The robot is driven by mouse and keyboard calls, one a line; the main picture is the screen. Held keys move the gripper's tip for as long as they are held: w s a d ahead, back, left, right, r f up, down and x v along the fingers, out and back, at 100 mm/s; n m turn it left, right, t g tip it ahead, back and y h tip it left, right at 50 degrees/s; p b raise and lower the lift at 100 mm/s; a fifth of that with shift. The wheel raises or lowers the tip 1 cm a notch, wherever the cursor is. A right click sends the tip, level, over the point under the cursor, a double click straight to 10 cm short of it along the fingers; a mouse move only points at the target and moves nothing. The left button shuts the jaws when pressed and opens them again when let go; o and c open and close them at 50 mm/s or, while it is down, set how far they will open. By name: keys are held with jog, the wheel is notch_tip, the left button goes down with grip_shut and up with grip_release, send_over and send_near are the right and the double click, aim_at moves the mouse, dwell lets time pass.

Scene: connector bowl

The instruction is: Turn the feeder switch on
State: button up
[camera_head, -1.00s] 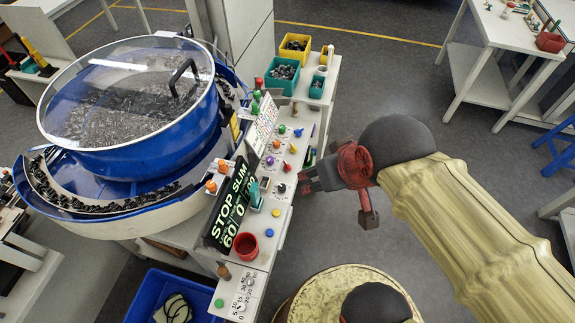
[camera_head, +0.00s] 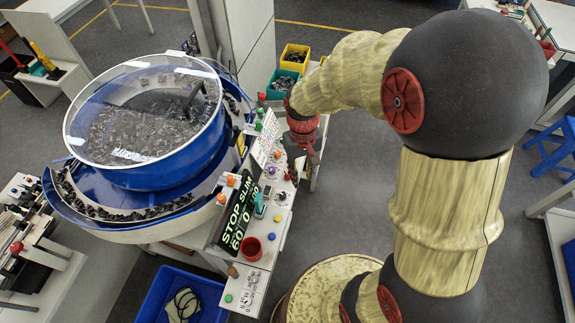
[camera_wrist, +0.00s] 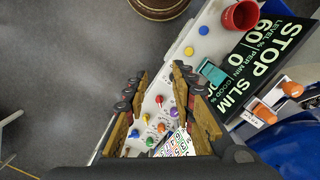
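The control panel (camera_head: 262,225) beside the bowl carries several coloured knobs and buttons. Their labels are too small to read, so I cannot tell which one is the feeder switch. A dark knob on a light plate (camera_head: 281,197) shows in the head view. In the wrist view, red (camera_wrist: 159,100), purple (camera_wrist: 172,112), blue, green, orange and yellow controls lie between or below the fingers. My gripper (camera_wrist: 159,78) is open and empty, pointing down over the panel. In the head view my gripper (camera_head: 294,172) hides part of the panel's far half.
The blue bowl feeder (camera_head: 150,165) with a clear lid stands left of the panel. A black display (camera_head: 236,208) reading "STOP SLIM" and a red cup (camera_head: 251,248) stand on the near part. Green (camera_head: 280,80) and yellow (camera_head: 294,56) bins stand behind. Open floor lies right.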

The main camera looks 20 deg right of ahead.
jog(key=w+f+n+p, duration=0.1)
jog(key=w+f+p, duration=0.1)
jog(key=w+f, duration=0.35)
jog(key=w+f+p, duration=0.2)
jog(key=w+f, duration=0.1)
jog(key=f, duration=0.5)
jog(key=t, duration=0.1)
send_near(288, 177)
jog(key=shift+w+d+f+n+b, duration=0.1)
jog(key=shift+w+f+n+b, duration=0.3)
jog(key=shift+w, duration=0.25)
jog(key=shift+f, duration=3.8)
jog(key=shift+c, duration=0.4)
grip_shut()
